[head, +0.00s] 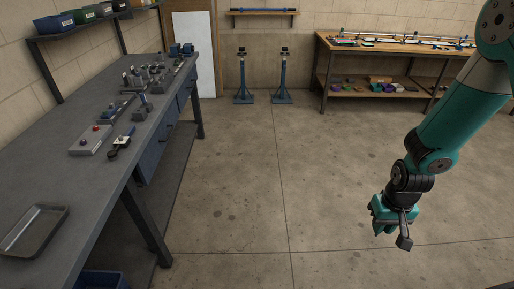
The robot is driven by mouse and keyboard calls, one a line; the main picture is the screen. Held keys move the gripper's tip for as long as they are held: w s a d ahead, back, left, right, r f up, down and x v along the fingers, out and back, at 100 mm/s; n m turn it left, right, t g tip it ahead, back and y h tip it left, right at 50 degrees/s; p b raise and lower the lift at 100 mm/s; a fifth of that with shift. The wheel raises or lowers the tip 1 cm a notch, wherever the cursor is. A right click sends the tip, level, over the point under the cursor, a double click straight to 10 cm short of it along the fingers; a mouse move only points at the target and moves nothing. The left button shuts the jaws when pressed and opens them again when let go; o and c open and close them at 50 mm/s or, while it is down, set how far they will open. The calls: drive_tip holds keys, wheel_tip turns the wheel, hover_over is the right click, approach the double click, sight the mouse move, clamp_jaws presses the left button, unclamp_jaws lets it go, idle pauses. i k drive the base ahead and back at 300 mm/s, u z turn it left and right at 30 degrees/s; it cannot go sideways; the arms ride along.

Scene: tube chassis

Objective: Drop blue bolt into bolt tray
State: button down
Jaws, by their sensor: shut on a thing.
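My gripper (397,224) hangs over the open floor at the right, well away from the bench, pointing down. It is shut on a small dark grey piece (404,241) that sticks out below the jaws; I cannot tell what it is, and no blue shows on it. A shallow grey metal tray (35,231), seemingly the bolt tray, lies empty near the front left of the bench. A grey block (89,141) farther back on the bench carries a small blue knob or bolt head (85,143) and a red one (96,128).
The long grey workbench (62,178) runs along the left wall, with clamps and fixtures (140,84) toward its far end. Two blue stands (281,82) and a wooden bench (350,47) are at the back. The concrete floor between is clear.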

sight(45, 227)
drive_tip(key=u, duration=0.25)
drive_tip(key=i, duration=0.65)
drive_tip(key=u, duration=1.4)
drive_tip(key=i, duration=1.05)
drive_tip(key=u, duration=0.35)
